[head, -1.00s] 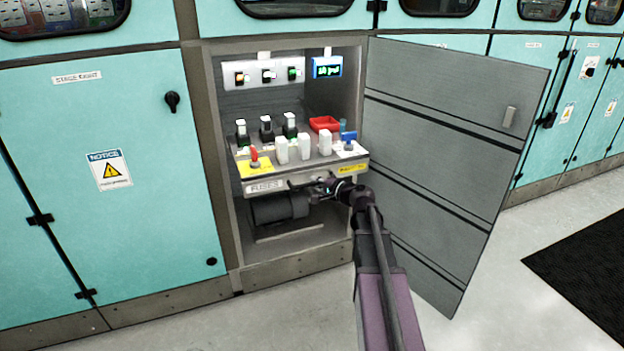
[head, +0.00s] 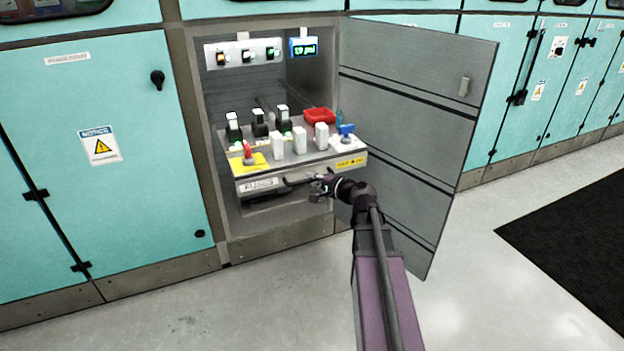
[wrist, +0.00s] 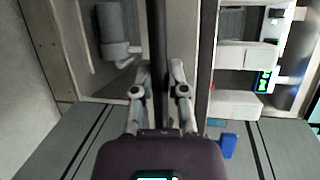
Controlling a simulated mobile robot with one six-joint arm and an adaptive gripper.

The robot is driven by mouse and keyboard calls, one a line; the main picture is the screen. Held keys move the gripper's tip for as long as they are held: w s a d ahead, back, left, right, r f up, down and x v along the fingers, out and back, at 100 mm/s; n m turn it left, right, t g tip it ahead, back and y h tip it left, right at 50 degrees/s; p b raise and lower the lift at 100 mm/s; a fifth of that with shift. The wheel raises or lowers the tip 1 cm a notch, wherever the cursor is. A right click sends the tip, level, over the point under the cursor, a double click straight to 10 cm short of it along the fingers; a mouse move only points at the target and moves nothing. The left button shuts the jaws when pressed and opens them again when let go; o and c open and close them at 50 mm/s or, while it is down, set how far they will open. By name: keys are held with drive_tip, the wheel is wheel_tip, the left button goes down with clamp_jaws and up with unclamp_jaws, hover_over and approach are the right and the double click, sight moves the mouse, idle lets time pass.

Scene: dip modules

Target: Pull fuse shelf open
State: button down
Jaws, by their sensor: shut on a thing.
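The fuse shelf (head: 312,174) carries a FUSES label and sticks out through the front of the open grey cabinet in the head view. A dark bar handle (head: 299,182) runs along its front face. My gripper (head: 325,186) is at the right part of this handle. In the wrist view my gripper (wrist: 158,78) has a finger on each side of the dark handle (wrist: 155,35), shut on it. The exact contact points are hard to make out. The shelf bears several white and black fuses (head: 299,139), a red tray (head: 319,115) and a blue-handled part (head: 346,131).
The grey cabinet door (head: 415,130) stands wide open on the right, close to my arm. A switch panel (head: 243,51) and a small green display (head: 304,48) are at the cabinet's back. The floor (head: 290,300) in front is clear. A black mat (head: 570,235) lies at right.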

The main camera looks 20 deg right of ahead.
drive_tip(key=c, duration=0.6)
unclamp_jaws()
drive_tip(key=shift+c, duration=0.2)
drive_tip(key=shift+s, duration=0.15)
